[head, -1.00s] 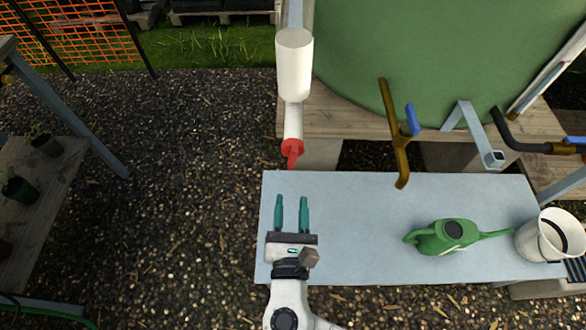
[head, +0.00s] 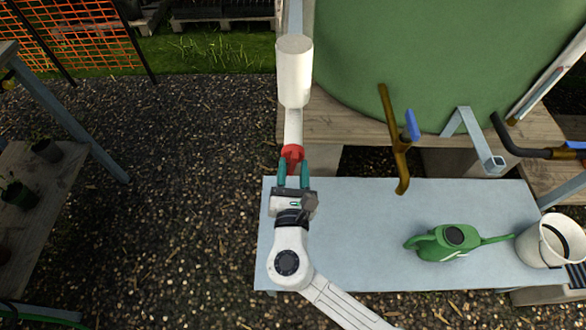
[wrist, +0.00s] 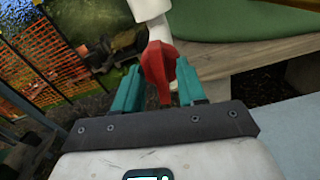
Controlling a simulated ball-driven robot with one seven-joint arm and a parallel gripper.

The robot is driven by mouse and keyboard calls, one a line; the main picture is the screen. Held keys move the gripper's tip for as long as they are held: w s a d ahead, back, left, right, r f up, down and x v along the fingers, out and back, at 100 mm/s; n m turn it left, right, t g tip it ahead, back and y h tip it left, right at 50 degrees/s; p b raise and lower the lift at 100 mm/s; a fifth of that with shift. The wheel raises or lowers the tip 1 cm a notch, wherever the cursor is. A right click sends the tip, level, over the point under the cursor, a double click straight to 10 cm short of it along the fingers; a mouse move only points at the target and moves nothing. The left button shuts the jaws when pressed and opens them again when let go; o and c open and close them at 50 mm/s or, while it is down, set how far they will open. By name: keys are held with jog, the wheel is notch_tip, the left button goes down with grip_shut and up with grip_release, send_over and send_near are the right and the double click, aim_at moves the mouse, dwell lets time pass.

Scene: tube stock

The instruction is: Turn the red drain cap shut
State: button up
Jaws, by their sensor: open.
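The red drain cap (head: 293,152) sits at the lower end of a white pipe (head: 293,122) beside the green tank. My gripper (head: 293,168) is open, with its two teal fingers reaching up to the cap, one on each side. In the wrist view the red cap (wrist: 158,62) shows between the teal fingers of my gripper (wrist: 157,82). Its handle part hangs down between them. I cannot tell whether either finger touches it.
A pale blue table (head: 370,230) lies below, with a green watering can (head: 445,240) and a white bucket (head: 545,240) at its right. A brass tap (head: 400,160) with a blue lever hangs right of the cap. The table's middle is clear.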

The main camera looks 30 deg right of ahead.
jog(key=shift+c, duration=0.4)
grip_shut()
jog(key=m+b, duration=0.3)
jog(key=shift+s+d+f+m, duration=0.1)
jog(key=shift+f+m, duration=0.15)
jog(key=shift+m, duration=0.15)
jog(key=shift+s+d+f+m+b, duration=0.1)
jog(key=shift+f+m+b, duration=0.05)
jog(key=shift+m+b, duration=2.65)
jog(key=shift+d+f+m+b, duration=0.1)
jog(key=shift+m+b, duration=2.25)
jog(key=shift+m, duration=0.85)
